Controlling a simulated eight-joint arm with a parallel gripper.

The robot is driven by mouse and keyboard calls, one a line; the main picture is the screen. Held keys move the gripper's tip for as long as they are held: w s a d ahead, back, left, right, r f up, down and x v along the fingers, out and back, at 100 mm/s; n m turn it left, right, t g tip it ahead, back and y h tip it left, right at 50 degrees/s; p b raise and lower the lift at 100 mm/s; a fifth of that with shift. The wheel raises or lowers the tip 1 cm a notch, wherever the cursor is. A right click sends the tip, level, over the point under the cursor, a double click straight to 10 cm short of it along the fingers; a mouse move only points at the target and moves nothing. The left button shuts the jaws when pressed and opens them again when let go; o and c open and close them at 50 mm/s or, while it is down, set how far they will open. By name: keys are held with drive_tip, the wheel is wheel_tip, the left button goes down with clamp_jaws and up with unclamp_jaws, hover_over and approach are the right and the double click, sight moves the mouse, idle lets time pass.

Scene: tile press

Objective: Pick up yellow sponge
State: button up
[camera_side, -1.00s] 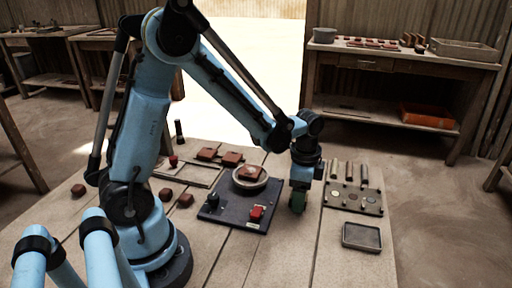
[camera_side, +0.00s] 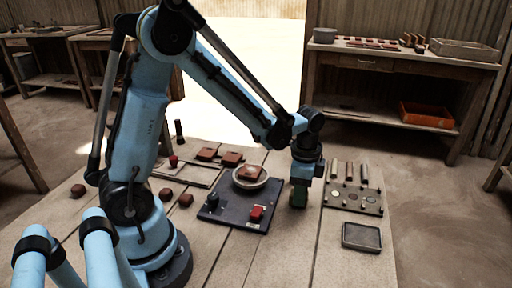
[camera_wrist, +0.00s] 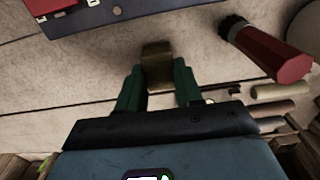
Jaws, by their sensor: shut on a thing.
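My gripper (camera_wrist: 160,88) shows in the wrist view with its two green fingers shut on a dull yellow-brown block, which looks like the yellow sponge (camera_wrist: 157,62). The block sticks out past the fingertips, and its sides are partly hidden by them. In the side view my gripper (camera_side: 299,197) points down just right of the dark press plate, close over the table. The sponge cannot be made out there.
The dark press plate (camera_side: 232,217) carries a round dish with a brown tile (camera_side: 250,172), a red button (camera_side: 257,212) and a black knob (camera_side: 213,201). Right of my gripper are a tool rack (camera_side: 340,202) and a small grey tray (camera_side: 361,237). A red-handled tool (camera_wrist: 270,52) lies nearby.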

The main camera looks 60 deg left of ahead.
drive_tip(key=r, duration=0.3)
drive_tip(key=shift+s+d+r, duration=0.2)
drive_tip(key=shift+d+r, duration=0.1)
drive_tip(key=shift+r, duration=0.1)
drive_tip(key=s+d+r, duration=0.5)
drive_tip(key=d+r, duration=0.1)
drive_tip(key=d, duration=0.3)
drive_tip(key=shift+s+d+r, duration=0.15)
drive_tip(key=shift+d+r, duration=0.05)
drive_tip(key=shift+d, duration=0.15)
